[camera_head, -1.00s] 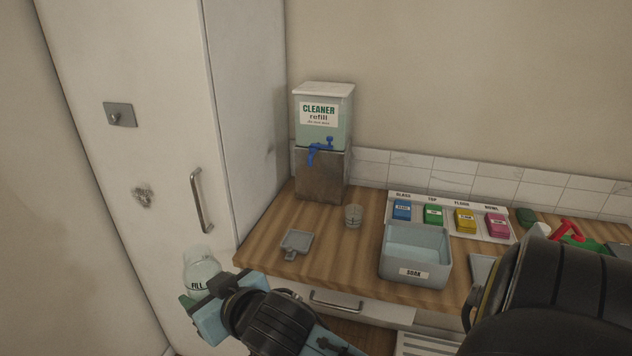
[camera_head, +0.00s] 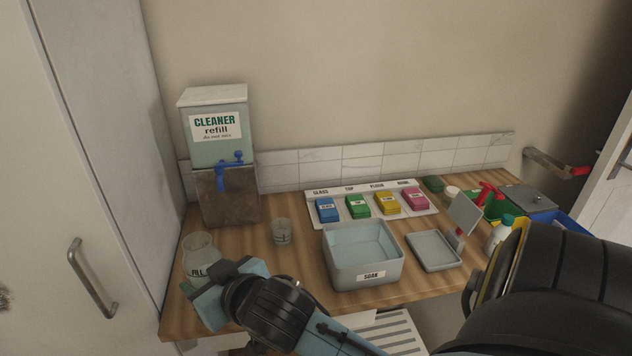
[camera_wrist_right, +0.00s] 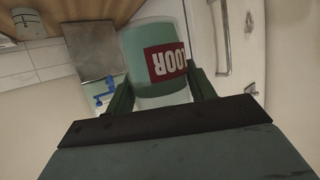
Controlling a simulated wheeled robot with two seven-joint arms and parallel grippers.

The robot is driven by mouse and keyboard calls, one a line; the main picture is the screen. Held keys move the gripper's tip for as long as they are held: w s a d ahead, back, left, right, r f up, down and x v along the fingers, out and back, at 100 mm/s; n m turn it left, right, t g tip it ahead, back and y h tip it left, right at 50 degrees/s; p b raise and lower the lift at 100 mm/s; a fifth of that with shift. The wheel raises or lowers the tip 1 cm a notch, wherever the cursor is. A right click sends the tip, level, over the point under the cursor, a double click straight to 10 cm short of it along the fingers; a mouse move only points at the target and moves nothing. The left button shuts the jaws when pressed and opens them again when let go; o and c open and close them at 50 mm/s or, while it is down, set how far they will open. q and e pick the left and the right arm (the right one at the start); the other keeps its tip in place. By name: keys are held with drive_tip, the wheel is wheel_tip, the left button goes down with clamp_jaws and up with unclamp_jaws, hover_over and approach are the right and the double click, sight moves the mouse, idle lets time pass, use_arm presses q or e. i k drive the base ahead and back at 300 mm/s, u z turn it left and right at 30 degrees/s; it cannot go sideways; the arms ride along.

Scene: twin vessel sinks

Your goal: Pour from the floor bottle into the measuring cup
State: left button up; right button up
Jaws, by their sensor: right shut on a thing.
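The floor bottle (camera_head: 199,252) is a pale, translucent bottle with "FILL" on the side seen in the head view. In the right wrist view the bottle (camera_wrist_right: 142,50) shows a red label reading "FLOOR". My right gripper (camera_head: 200,287) is shut on it, with green fingers on either side in the wrist view (camera_wrist_right: 160,88). It looks upright, by the counter's left front edge. The measuring cup (camera_head: 282,232) is a small clear cup standing on the counter, right of and farther back than the bottle. Whether liquid is in it is unclear. My left gripper is out of view.
A cleaner refill dispenser (camera_head: 217,140) with a blue tap stands behind the bottle. A grey soak basin (camera_head: 369,273) sits right of the cup. Colored sponges lie on a labelled mat (camera_head: 429,209) behind the basin. A tall cabinet (camera_head: 100,150) is at left.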

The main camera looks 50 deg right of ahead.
sight(282, 227)
drive_tip(key=z, duration=0.5)
drive_tip(key=i, duration=0.4)
drive_tip(key=z, duration=0.35)
